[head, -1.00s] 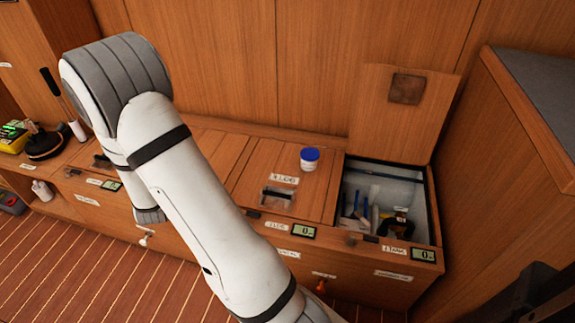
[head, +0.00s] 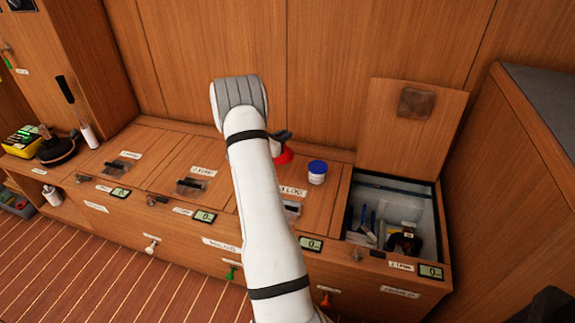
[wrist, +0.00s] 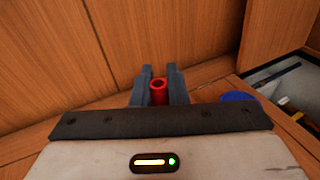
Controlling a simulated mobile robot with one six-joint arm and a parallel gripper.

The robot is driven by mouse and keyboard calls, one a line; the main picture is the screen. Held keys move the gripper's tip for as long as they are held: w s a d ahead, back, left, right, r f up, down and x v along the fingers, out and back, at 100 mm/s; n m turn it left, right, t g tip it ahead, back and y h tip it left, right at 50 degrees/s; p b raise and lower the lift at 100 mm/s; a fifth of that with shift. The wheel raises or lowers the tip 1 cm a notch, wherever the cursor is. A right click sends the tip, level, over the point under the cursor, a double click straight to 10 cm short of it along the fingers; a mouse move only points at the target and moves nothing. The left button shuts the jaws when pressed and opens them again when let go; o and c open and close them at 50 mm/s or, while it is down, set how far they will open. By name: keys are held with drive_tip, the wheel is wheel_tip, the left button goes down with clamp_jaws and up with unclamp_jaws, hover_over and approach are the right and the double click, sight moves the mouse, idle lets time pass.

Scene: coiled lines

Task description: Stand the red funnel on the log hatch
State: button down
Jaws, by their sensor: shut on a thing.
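My gripper (head: 283,137) is over the back part of the log hatch (head: 322,203), partly behind my arm. It is shut on the red funnel (head: 284,156). In the wrist view the funnel's red spout (wrist: 159,93) shows end-on between the two dark fingers of the gripper (wrist: 159,87). The funnel's wide end is down, near the back of the hatch. I cannot tell whether it touches the wood. The hatch is closed, with its LOG label near the front, and my arm covers its left part.
A white jar with a blue lid (head: 317,172) stands on the log hatch, just right of the funnel. It also shows in the wrist view (wrist: 238,97). Further right is an open bin (head: 360,205) with its lid (head: 415,130) raised. Closed hatches lie to the left.

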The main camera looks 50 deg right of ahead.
wheel_tip(320, 180, down, 8)
drive_tip(key=shift+r+b, duration=0.1)
drive_tip(key=shift+b, duration=1.1)
drive_tip(key=shift+f, duration=0.3)
drive_tip(key=c, duration=1.4)
unclamp_jaws()
drive_tip(key=shift+c, duration=0.2)
drive_tip(key=shift+r, duration=0.1)
